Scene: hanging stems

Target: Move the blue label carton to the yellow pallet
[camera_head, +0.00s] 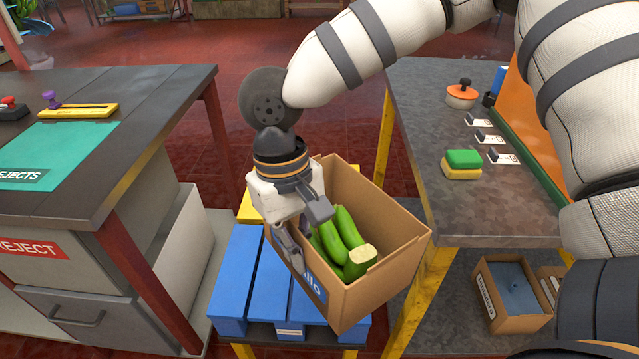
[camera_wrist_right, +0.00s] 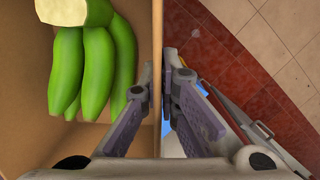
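The blue label carton (camera_head: 375,290) is an open brown box with green bananas (camera_head: 345,240) inside and a blue label (camera_head: 308,283) on its side. My right gripper (camera_head: 290,245) is at the carton's labelled left wall. In the right wrist view, its fingers (camera_wrist_right: 163,95) straddle the wall (camera_wrist_right: 157,45), one inside and one outside, close against it. The carton is turned askew over a blue slatted pallet (camera_head: 237,270); I cannot tell whether its base touches. A yellow pallet (camera_head: 254,209) shows partly behind the gripper and carton. My left gripper is not in view.
A dark table with a green rejects mat (camera_head: 60,150) stands left. Another carton (camera_head: 510,300) sits low at right. Red floor lies behind.

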